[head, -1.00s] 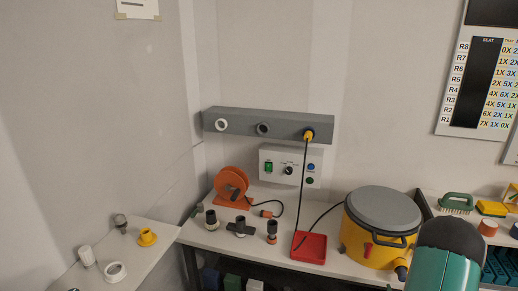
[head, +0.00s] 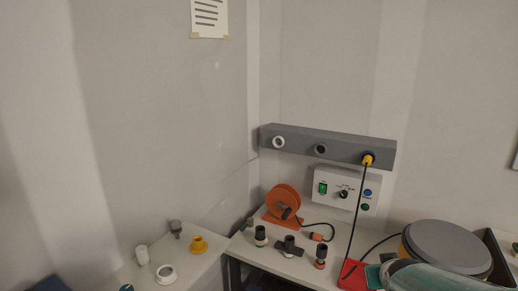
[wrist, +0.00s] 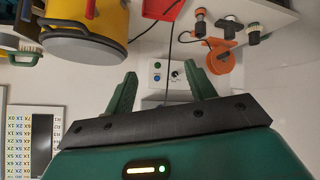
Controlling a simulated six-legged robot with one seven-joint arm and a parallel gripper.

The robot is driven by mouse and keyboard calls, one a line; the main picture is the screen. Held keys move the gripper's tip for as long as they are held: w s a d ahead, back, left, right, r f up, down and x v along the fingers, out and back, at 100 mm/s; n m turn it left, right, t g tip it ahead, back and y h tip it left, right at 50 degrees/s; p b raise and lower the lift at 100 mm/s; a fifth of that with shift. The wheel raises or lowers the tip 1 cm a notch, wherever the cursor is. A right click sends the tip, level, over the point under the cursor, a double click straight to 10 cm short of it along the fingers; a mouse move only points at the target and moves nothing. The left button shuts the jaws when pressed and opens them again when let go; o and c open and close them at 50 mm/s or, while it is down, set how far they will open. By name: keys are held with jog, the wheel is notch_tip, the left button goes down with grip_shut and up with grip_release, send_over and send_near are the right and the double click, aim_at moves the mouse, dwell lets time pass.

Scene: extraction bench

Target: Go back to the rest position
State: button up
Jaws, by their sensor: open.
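My gripper (wrist: 163,95) shows in the wrist view with its two green fingers spread apart and nothing between them. The wrist picture is upside down, with the bench at the top. Behind the gap between the fingers is the white control box (wrist: 172,75). In the head view my green arm covers the lower right corner, in front of the yellow canister with a grey lid (head: 447,247). The fingertips are not visible in the head view.
A grey rail (head: 328,145) on the wall holds a yellow plug (head: 368,160) with a black cable. The bench carries an orange reel (head: 284,202), several dark fittings (head: 288,246) and a red tray (head: 352,276). A side shelf at left holds a yellow fitting (head: 198,244) and a white ring (head: 166,273).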

jog(key=s+a+r+g+y, duration=0.1)
jog(key=s+a+r, duration=0.1)
jog(key=s+a, duration=0.6)
jog(key=s+a+r+n+g+y, duration=0.1)
jog(key=s+a+r+g+y, duration=0.1)
jog(key=s+a, duration=0.7)
jog(key=shift+s+r+g+y, duration=0.3)
jog(key=shift+r, duration=0.4)
jog(key=c, duration=0.4)
jog(key=shift+w+d, duration=0.1)
